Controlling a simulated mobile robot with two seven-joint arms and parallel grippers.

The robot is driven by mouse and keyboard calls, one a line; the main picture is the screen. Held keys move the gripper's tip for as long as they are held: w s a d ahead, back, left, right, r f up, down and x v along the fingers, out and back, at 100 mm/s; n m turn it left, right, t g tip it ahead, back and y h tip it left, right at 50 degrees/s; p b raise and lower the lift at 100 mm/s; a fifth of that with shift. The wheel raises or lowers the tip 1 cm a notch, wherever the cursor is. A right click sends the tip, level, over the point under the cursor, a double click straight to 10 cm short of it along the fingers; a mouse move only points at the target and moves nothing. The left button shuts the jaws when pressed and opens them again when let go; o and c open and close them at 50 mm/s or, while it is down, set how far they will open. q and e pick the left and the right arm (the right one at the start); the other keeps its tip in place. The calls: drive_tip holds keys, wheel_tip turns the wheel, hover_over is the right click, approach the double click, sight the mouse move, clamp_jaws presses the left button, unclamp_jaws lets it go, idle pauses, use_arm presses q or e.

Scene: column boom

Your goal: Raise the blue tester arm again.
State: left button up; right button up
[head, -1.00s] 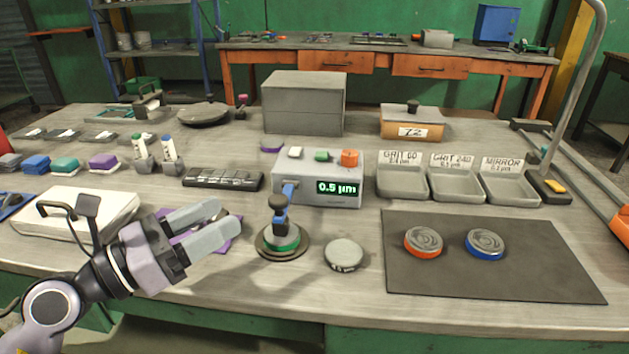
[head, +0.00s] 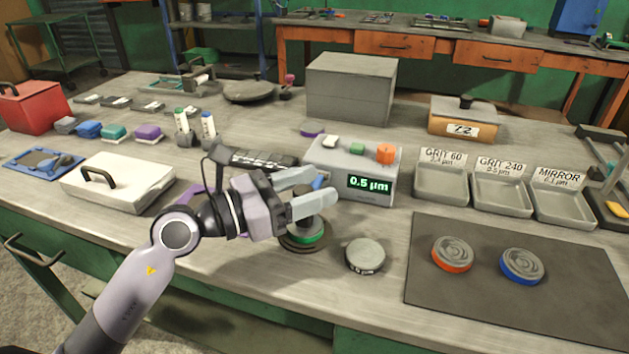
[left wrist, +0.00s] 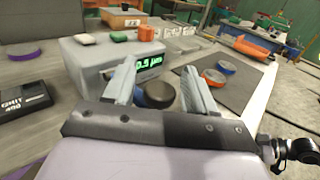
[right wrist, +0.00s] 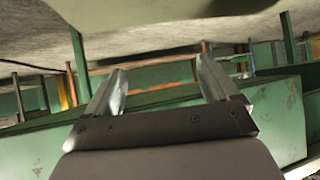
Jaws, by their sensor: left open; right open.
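The grey tester box (head: 345,160) shows 0.5 µm on its display. Its blue arm (head: 318,184) is mostly hidden behind my left gripper (head: 324,190). Below it lies a disc with a green ring (head: 303,236) on a dark round base, partly covered. In the left wrist view, a dark round knob (left wrist: 158,94), apparently on the arm's end, shows between the two fingers of my left gripper (left wrist: 157,80). The gripper is open; I cannot tell whether a finger touches the knob. My right gripper (right wrist: 162,70) is open and empty, low beside green bench panels.
A grey puck (head: 365,255) lies right of the base. Orange-ringed (head: 452,254) and blue-ringed (head: 522,266) discs sit on a dark mat (head: 450,298). Labelled trays (head: 500,195) stand behind the mat. A white case (head: 118,180) lies left, and a dark grit block (head: 256,160) behind my gripper.

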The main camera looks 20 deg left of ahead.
use_arm(q)
drive_tip(key=shift+w+d, duration=0.35)
drive_tip(key=shift+d, duration=0.05)
